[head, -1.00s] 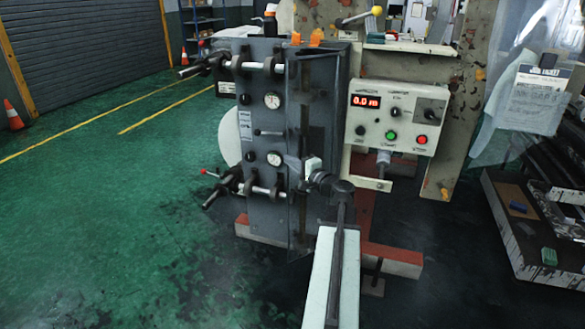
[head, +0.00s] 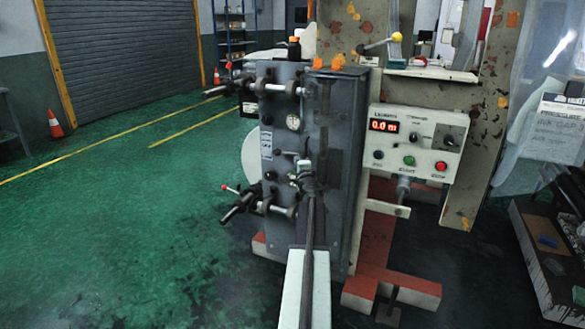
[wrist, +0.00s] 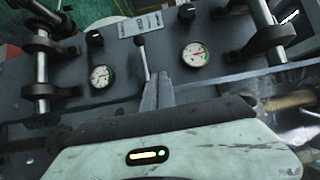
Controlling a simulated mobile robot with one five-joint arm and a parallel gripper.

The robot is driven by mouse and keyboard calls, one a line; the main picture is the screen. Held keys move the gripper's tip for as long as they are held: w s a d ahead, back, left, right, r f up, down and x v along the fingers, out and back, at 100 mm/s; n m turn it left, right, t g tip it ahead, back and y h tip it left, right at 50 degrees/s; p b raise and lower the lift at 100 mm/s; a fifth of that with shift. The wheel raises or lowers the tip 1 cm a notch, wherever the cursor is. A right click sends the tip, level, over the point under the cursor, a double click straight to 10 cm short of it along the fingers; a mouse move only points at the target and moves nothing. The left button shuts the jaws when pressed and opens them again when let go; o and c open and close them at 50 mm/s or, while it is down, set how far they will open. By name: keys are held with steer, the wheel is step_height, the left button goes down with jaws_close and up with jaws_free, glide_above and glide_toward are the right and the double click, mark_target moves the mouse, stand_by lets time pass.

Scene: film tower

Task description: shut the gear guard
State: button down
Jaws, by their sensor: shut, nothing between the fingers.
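The gear guard (head: 343,165) is a grey, see-through panel on the right side of the dark grey machine tower (head: 283,125). It seems to lie along the tower's side, but I cannot tell whether it is fully shut. My gripper (head: 304,168) is in front of the tower's gauge face, left of the guard, and hides the lower gauge. In the wrist view my gripper (wrist: 158,90) is shut and empty, its tips near a small black-knobbed lever (wrist: 141,58). I cannot tell whether they touch it.
Bars with clamps (head: 270,87) stick out left from the tower. A control box (head: 417,140) with a red display stands right of the guard. Red base beams (head: 385,282) lie on the floor. The green floor (head: 120,225) at left is open.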

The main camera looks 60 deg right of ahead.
steer(key=shift+s+d, duration=0.15)
steer(key=shift+d, duration=0.8)
steer(key=s+a, duration=0.1)
steer(key=a, duration=1.3)
steer(key=shift+s, duration=0.15)
